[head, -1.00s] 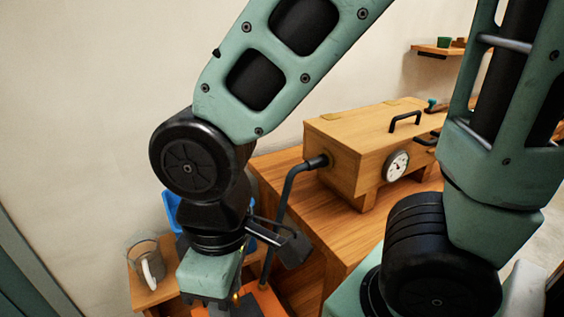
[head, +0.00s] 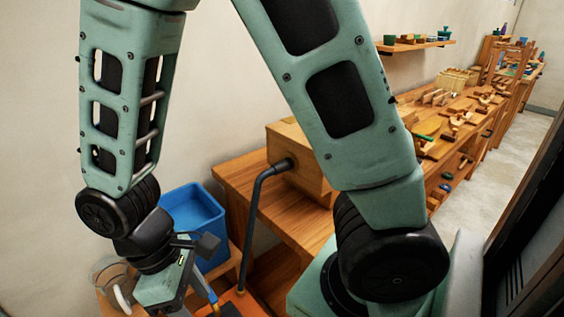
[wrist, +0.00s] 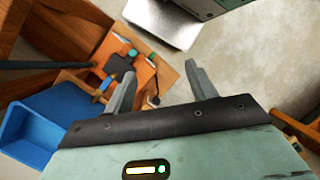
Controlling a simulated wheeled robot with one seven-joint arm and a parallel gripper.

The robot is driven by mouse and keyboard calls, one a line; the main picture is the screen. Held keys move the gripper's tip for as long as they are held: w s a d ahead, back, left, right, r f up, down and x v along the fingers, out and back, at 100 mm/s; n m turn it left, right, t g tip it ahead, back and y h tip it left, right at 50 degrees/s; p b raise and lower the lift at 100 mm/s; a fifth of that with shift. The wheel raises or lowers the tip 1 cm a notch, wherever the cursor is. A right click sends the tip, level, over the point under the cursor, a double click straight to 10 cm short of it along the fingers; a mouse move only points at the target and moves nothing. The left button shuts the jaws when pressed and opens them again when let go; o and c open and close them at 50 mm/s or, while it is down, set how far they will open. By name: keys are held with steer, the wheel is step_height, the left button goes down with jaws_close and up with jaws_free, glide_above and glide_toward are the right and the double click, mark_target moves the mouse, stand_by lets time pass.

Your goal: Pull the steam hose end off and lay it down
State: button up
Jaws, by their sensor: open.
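The black steam hose (head: 251,208) has its upper end on the end face of the wooden steam box (head: 303,177) in the head view. From there it bends and runs down to an orange surface (head: 246,303). A dark hose length (wrist: 45,65) also crosses the left of the wrist view. My gripper (wrist: 160,72) is open with nothing between its fingers. In the head view it is low at the left, left of the hose and apart from it. My arm hides much of the box.
A blue tub (head: 192,212) and a clear jug (head: 110,275) stand by my gripper. The steam box sits on a wooden bench (head: 235,170). A long bench (head: 470,118) with tools runs to the back right. Pale floor lies to the right.

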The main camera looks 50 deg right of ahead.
steer(key=w+d+f+n+g+h+p, duration=0.1)
steer(key=w+d+f+g+h+p, duration=0.2)
steer(key=d+f, duration=0.6)
steer(key=n+t+h+p, duration=0.3)
steer(key=n+h+p, duration=0.25)
steer(key=h, duration=0.75)
glide_toward(273, 171)
steer(key=w+x, duration=0.1)
steer(key=x, duration=0.2)
steer(key=shift+s+d+f+n+b, duration=0.1)
steer(key=shift+s+d+n+b, duration=0.2)
steer(key=shift+s, duration=0.15)
steer(key=shift+p+x, duration=0.75)
steer(key=shift+x, duration=3.75)
steer(key=shift+s+g, duration=0.2)
steer(key=shift+g, duration=0.2)
